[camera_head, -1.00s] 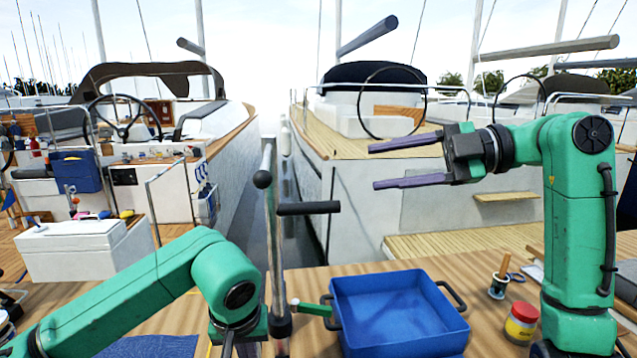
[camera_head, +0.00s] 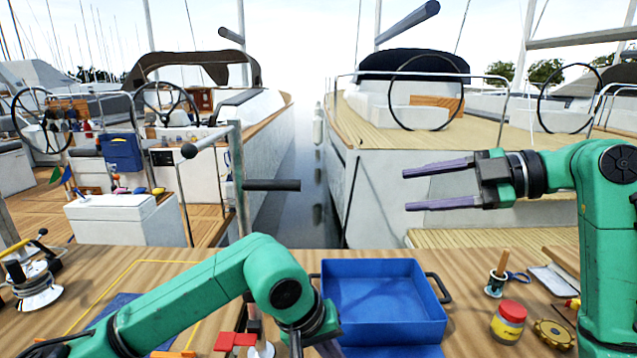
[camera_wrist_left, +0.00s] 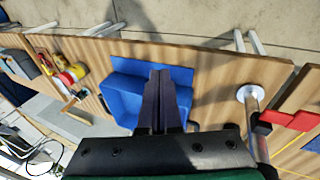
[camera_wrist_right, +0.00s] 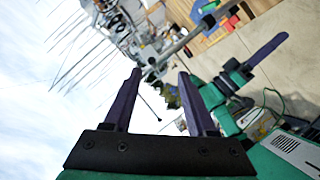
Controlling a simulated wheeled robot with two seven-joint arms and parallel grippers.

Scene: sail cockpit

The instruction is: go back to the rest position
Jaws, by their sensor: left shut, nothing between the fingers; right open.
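My right gripper (camera_head: 405,189) is open and empty, its two dark purple fingers apart and pointing left in the head view. It is raised in front of the right-hand boat. In the right wrist view (camera_wrist_right: 160,73) nothing lies between its fingers. My left arm bends down at the table's near side in the head view, beside the blue tray, and its fingertips are hidden there. In the left wrist view the left gripper (camera_wrist_left: 160,75) is shut and empty, its fingers seen over the blue tray (camera_wrist_left: 127,95).
The blue tray (camera_head: 385,342) stands on the wooden table (camera_head: 100,300). A jar (camera_head: 508,322) with a red lid, a brown toothed disc (camera_head: 553,334) and a wooden-handled tool (camera_head: 497,275) are to its right. A metal rail post (camera_head: 237,180) rises behind the table. A winch (camera_head: 35,285) stands at left.

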